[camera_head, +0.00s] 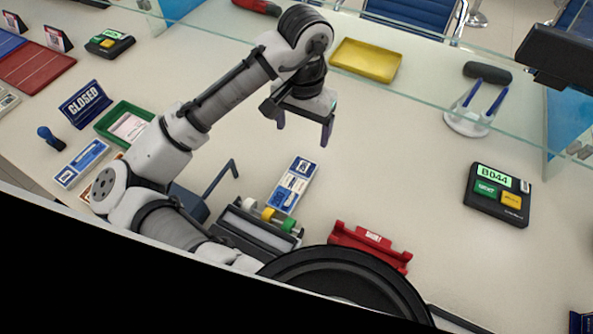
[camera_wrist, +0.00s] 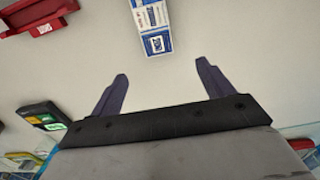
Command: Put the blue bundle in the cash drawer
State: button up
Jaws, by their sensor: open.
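A flat blue and white piece (camera_head: 293,185), which may be the blue bundle, lies on the counter below my gripper. It also shows at the top of the wrist view (camera_wrist: 153,20). A similar blue and white piece (camera_head: 82,163) lies at the far left of the head view. My gripper (camera_head: 303,128) is open and empty above the counter, its fingers apart (camera_wrist: 161,70), with a gap between them and the nearer piece. I cannot tell for certain which thing is the cash drawer.
A dark holder with coloured rolls (camera_head: 262,228) and a red holder (camera_head: 370,245) stand near the front edge. A green tray (camera_head: 122,119) is at left, a yellow tray (camera_head: 366,60) behind glass. A number keypad (camera_head: 497,194) is at right. The counter's middle right is clear.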

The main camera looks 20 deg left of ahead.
notch_tip(320, 180, down, 7)
jog(key=shift+s+d+f, duration=0.1)
jog(key=shift+f, duration=0.1)
jog(key=shift+s+d+f+p, duration=0.1)
jog(key=shift+f+p, duration=0.4)
jog(key=shift+f, duration=2.1)
jog(key=c, duration=1.2)
jog(key=shift+r, duration=0.2)
jog(key=shift+r, duration=9.8)
